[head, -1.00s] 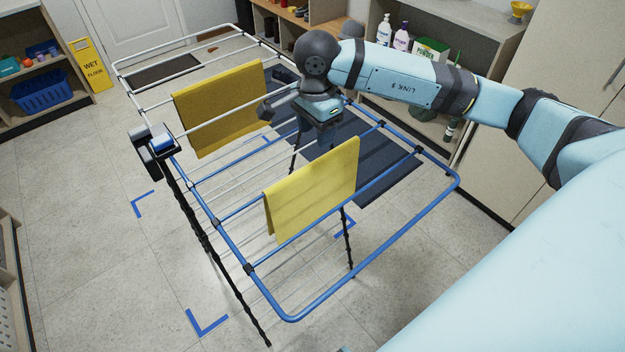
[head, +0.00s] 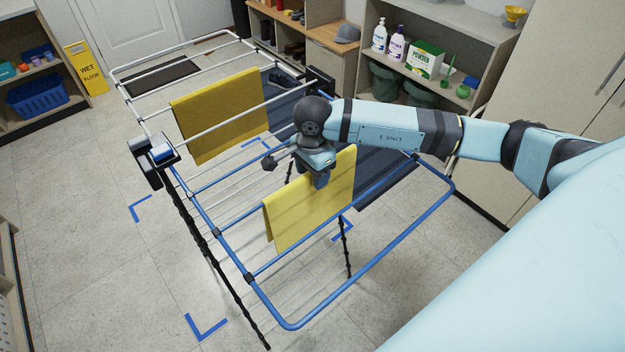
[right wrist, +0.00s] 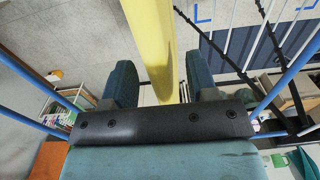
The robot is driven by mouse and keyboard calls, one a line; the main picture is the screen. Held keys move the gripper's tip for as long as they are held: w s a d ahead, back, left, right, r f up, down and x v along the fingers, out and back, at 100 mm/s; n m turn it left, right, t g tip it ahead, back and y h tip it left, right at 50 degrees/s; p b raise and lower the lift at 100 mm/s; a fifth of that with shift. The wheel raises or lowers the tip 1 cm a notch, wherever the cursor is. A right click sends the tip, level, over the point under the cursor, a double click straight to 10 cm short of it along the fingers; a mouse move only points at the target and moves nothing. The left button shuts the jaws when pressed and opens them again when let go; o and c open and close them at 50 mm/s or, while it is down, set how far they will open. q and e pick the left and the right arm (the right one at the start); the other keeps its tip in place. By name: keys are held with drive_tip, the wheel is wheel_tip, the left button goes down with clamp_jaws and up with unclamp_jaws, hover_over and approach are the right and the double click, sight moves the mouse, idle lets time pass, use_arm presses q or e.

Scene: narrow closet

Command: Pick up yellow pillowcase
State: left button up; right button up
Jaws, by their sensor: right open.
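A light yellow cloth (head: 311,207), which looks like the pillowcase, hangs folded over a rail at the near, blue end of the drying rack (head: 372,264). A darker mustard-yellow cloth (head: 222,118) hangs farther back. My right gripper (head: 321,182) is at the top edge of the light yellow cloth, pointing down. In the right wrist view, the two fingers of my right gripper (right wrist: 160,78) stand apart, with the yellow cloth (right wrist: 152,42) between them as a narrow band. The fingers are not closed on it. My left gripper is not in view.
Dark cloth (head: 385,172) hangs on the rack's right side. A shelf with bottles and a powder box (head: 425,60) stands at the back right. A yellow wet-floor sign (head: 86,68) and blue basket (head: 37,97) are at the left. The floor left of the rack is clear.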

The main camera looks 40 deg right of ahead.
clamp_jaws()
drive_tip(key=shift+r, duration=0.1)
drive_tip(key=shift+w+r, duration=0.1)
drive_tip(key=shift+r, duration=0.4)
wheel_tip(320, 180, up, 27)
drive_tip(key=b, duration=0.2)
drive_tip(key=shift+f, duration=0.1)
